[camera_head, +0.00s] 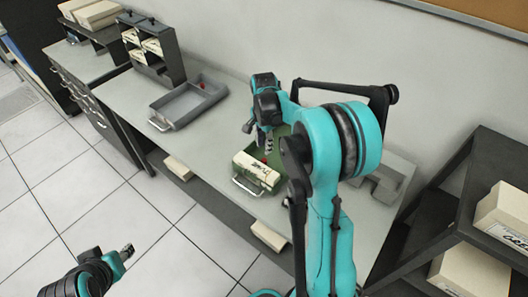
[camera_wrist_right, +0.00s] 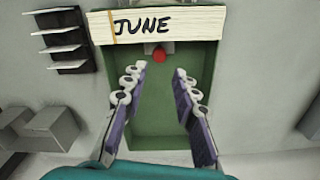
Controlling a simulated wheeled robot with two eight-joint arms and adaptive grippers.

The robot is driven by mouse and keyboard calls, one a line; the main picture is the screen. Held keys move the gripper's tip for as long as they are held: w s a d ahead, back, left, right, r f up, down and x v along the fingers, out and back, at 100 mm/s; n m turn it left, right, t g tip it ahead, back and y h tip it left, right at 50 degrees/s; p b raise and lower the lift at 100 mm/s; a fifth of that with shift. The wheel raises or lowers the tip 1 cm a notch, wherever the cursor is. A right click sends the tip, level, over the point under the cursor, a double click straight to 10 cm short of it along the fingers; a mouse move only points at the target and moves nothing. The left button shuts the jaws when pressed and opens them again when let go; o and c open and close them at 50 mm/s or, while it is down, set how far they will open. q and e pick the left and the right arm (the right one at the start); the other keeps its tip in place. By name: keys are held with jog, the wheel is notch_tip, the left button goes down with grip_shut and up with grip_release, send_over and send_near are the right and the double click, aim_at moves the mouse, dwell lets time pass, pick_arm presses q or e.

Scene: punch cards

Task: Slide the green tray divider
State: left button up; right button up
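The green tray (camera_wrist_right: 160,120) lies below my right gripper. In the head view the green tray (camera_head: 281,133) is partly hidden by my right arm. A block of cream cards labelled JUNE (camera_wrist_right: 160,23) stands across one end of it; the cards (camera_head: 257,168) also show in the head view. A red knob (camera_wrist_right: 159,54), apparently the divider's, sits against the cards; the divider's plate is mostly hidden. My right gripper (camera_wrist_right: 159,74) is open and empty over the tray, its fingertips short of the knob. My left gripper (camera_head: 127,251) is low at the left, away from the table.
A grey tray (camera_head: 170,108) with a red knob lies left on the table. A dark card rack (camera_head: 152,50) stands behind it. Another grey tray (camera_head: 388,180) is right of my arm. Labelled boxes (camera_head: 505,215) sit on a dark shelf at the far right.

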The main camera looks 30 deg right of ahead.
aim_at(264, 159)
notch_tip(264, 159, down, 6)
jog(key=shift+f+b, duration=0.2)
jog(key=shift+b, duration=0.65)
jog(key=shift+f, duration=0.65)
grip_shut()
